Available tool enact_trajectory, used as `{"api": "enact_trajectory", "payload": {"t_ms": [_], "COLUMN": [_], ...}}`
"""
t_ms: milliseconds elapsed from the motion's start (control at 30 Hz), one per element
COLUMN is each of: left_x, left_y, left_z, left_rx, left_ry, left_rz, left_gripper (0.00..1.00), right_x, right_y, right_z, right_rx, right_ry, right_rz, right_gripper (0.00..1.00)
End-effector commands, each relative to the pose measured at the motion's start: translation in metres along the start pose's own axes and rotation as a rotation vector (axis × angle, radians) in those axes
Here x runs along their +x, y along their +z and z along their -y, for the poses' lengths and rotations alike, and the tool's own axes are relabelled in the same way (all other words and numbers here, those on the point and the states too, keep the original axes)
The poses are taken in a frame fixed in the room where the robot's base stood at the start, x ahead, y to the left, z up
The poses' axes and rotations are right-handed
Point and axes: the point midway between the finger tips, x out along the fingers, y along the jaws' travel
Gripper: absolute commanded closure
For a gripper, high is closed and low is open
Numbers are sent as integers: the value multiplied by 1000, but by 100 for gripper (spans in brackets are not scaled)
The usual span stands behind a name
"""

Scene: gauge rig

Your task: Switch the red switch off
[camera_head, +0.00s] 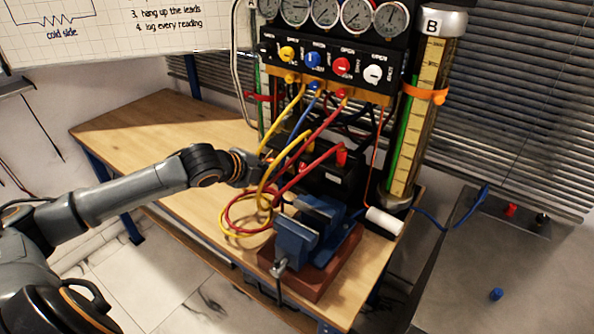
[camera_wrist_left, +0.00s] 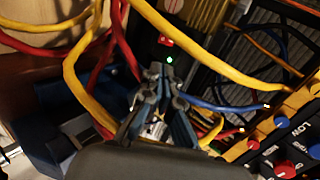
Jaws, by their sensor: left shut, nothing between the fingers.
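In the left wrist view a small red switch (camera_wrist_left: 165,41) with a pale mark sits on a dark panel, beside a lit green lamp (camera_wrist_left: 169,60). Its position, on or off, is too small to tell. My left gripper (camera_wrist_left: 161,76) is shut and empty, its fingertips near the lamp and apart from the switch in that picture. In the head view the left gripper (camera_head: 256,168) is at the left of the black box (camera_head: 322,178), partly hidden by hoses. A red part (camera_head: 341,155) shows on that box; I cannot tell whether it is the same switch. My right gripper is not in view.
A blue vise (camera_head: 297,238) stands in front on the bench (camera_head: 150,125). Gauges and coloured knobs (camera_head: 341,66) are above, with a tall column (camera_head: 415,120) to the right. The bench's left part is clear.

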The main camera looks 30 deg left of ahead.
Motion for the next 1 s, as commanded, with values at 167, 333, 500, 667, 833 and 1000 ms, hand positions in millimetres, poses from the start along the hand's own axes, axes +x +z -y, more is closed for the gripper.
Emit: {"api": "enact_trajectory", "payload": {"t_ms": [167, 333, 500, 667, 833, 1000], "left_x": [2, 17, 50, 84, 114, 132], "left_y": [0, 0, -1, -1, -1, -1], "left_z": [0, 1, 2, 2, 1, 1], "left_rx": [-2, -8, -9, -7, -6, -3], "left_ry": [0, -2, -1, 0, 1, 0], "left_rz": [0, -2, -3, -1, -1, 0], "left_gripper": [100, 100, 100, 100, 100, 100], "right_x": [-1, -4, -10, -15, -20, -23], "right_y": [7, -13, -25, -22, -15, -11], "right_z": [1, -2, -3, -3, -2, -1], "right_rx": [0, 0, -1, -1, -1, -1], "right_ry": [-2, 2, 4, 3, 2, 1], "right_rz": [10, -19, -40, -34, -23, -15], "right_gripper": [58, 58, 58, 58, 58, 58]}}
